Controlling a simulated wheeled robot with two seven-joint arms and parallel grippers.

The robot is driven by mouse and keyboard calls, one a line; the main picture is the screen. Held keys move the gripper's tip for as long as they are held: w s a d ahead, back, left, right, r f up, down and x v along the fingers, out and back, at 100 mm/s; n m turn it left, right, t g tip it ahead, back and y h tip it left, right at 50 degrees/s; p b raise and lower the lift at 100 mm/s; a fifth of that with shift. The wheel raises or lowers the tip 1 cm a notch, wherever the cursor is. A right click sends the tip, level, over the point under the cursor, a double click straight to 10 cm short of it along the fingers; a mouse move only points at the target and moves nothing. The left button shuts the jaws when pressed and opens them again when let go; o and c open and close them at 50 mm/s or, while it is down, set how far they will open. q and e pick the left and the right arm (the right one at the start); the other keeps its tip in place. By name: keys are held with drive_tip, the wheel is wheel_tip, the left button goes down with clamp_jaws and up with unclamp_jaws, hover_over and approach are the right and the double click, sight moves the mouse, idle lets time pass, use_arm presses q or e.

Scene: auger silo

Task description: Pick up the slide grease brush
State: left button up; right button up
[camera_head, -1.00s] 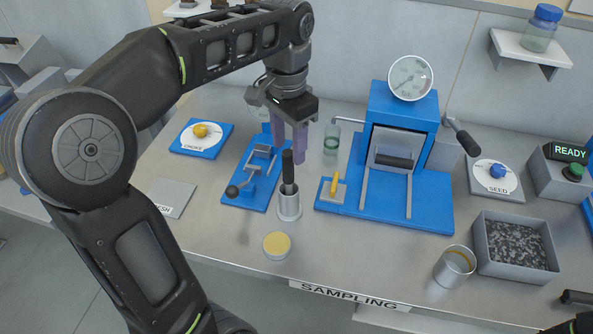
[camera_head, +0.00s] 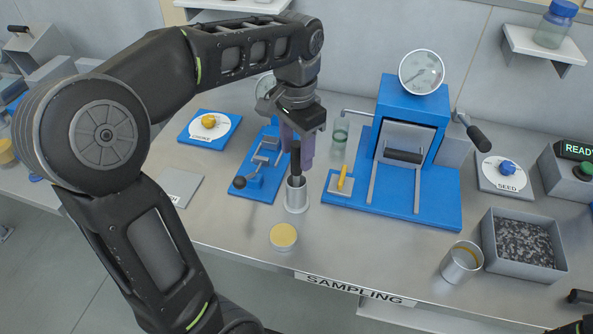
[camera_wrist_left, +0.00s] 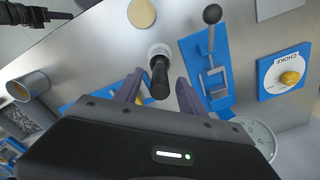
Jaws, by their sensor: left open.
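The slide grease brush (camera_head: 296,160) has a black handle and stands upright in a small metal cup (camera_head: 296,197) on the steel bench. In the left wrist view the brush handle (camera_wrist_left: 159,78) points up toward the camera, between the two purple fingers. My left gripper (camera_head: 299,158) is open, pointing down, with its fingers around or just behind the top of the handle. No contact with the handle shows. The brush's lower end is hidden in the cup. Of my right arm, only a dark part shows at the lower right edge; its gripper cannot be made out.
A blue slide fixture (camera_head: 258,170) stands left of the cup and a blue press with a gauge (camera_head: 410,150) right of it. A round yellow-topped tin (camera_head: 283,236) sits in front. A metal beaker (camera_head: 461,263) and a gravel bin (camera_head: 487,238) are at right.

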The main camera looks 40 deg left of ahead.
sight(296, 163)
use_arm(q)
drive_tip(key=shift+f, duration=1.9)
drive_tip(key=shift+c, duration=0.2)
clamp_jaws()
